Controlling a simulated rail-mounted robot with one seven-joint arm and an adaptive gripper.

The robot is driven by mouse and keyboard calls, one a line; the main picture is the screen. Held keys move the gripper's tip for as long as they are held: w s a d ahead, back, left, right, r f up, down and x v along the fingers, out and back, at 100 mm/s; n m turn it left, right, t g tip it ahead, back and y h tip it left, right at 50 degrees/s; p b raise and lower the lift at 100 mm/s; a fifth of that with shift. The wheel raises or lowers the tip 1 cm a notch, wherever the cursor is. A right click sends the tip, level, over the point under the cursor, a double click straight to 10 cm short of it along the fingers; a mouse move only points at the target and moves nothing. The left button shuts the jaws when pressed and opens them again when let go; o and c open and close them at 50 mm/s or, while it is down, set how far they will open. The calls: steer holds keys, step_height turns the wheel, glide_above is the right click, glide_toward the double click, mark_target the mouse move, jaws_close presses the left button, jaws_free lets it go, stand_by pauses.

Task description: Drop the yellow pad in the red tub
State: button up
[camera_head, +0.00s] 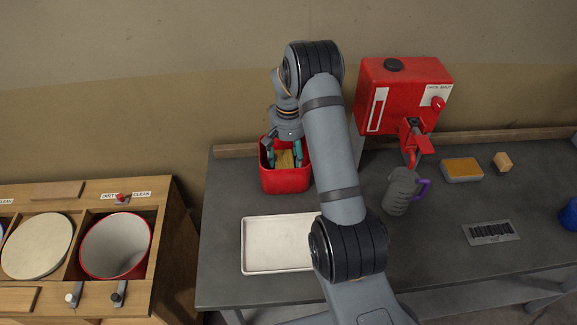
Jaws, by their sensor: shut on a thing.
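The red tub (287,181) stands on the grey workbench, near its back edge and left of my arm. My gripper (284,162) points down into the tub's opening, with its teal fingers apart on either side of the yellow pad (286,158). The gripper is shut on the pad, which shows between the fingers inside the rim. The pad's lower part is hidden by the tub's front wall, so I cannot tell whether it touches the bottom.
A white tray (256,262) lies in front of the tub. To the right are a red dispenser (385,100), a grey jug (397,190) with a purple handle, a yellow-topped block (462,169) and a small wooden block (502,162). A wooden cabinet (165,235) with drums stands left.

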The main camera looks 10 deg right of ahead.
mark_target(289, 162)
steer(key=shift+f+p, duration=0.4)
steer(key=shift+f, duration=1.6)
steer(key=shift+f, duration=0.1)
steer(key=o, duration=0.9)
steer(key=shift+o, duration=0.2)
step_height(289, 162, up, 12)
steer(key=shift+r+b, duration=0.15)
steer(key=shift+b, duration=1.05)
